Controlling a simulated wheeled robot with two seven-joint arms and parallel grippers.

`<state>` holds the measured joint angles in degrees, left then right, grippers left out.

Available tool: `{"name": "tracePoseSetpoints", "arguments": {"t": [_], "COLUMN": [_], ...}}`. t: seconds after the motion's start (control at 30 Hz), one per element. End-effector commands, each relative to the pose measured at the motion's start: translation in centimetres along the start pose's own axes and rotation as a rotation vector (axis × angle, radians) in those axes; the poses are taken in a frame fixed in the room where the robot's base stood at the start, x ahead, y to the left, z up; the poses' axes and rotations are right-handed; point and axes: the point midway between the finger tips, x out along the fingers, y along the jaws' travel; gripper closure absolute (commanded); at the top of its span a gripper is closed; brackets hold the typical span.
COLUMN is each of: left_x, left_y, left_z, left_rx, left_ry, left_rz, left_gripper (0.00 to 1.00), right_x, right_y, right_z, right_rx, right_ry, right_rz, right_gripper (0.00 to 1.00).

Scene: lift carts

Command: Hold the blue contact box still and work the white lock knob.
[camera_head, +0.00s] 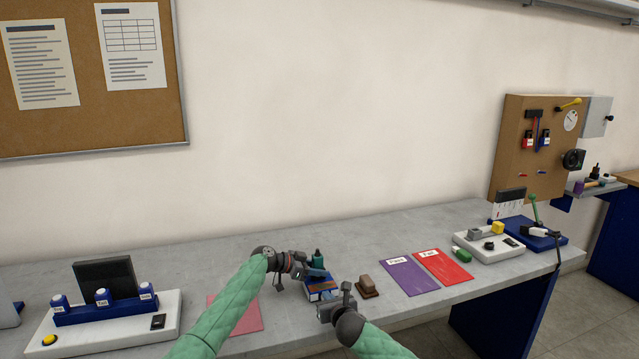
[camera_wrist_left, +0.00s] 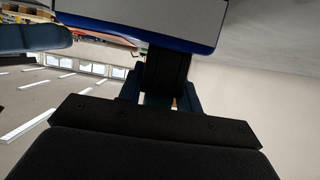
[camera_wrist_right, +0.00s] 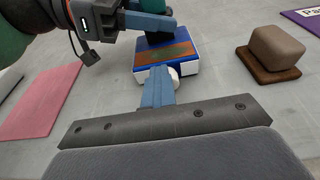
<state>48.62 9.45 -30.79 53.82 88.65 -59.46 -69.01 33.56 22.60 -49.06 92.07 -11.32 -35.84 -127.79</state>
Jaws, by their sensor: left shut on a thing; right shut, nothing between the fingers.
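The blue contact box (camera_head: 322,292) stands on the grey bench, blue on top with a white lower layer. The right wrist view shows it from the front (camera_wrist_right: 185,62), with an orange and green marked top. My left gripper (camera_head: 318,272) is shut on a dark upright part of the box, which also shows in the left wrist view (camera_wrist_left: 165,75). The white lock knob (camera_wrist_right: 174,77) is on the box's near side. My right gripper (camera_wrist_right: 158,75) is shut and empty, its fingertips right beside the knob; whether they touch is unclear.
A brown block on a base (camera_head: 367,286) stands just right of the box. Purple (camera_head: 408,277) and red (camera_head: 442,267) mats lie farther right, with a white device (camera_head: 488,246) beyond. A pink mat (camera_head: 243,314) lies left, partly behind my left arm.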

Motion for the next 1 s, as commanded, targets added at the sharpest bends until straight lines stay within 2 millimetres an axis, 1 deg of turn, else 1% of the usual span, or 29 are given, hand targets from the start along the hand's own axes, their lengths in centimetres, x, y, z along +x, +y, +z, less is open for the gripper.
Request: {"name": "tracePoseSetpoints", "arguments": {"t": [0.03, 0.4, 1.0], "left_x": [-0.1, -0.1, -0.1], "left_y": [-0.1, -0.1, -0.1], "left_z": [0.0, 0.0, -0.1], "left_rx": [0.000, 0.000, 0.000], "left_ry": [0.000, 0.000, 0.001], "left_rz": [0.000, -0.001, -0.001], "left_gripper": [0.94, 0.94, 0.94], "right_x": [0.0, 0.0, 0.1], "right_y": [-0.4, -1.3, -1.8], "right_z": [-0.2, -0.2, -0.6], "right_rx": [-0.003, -0.004, -0.001], "right_ry": [0.003, 0.003, 0.005], "right_rz": [-0.004, -0.004, -0.003], "right_gripper": [1.00, 1.00, 1.00]}}
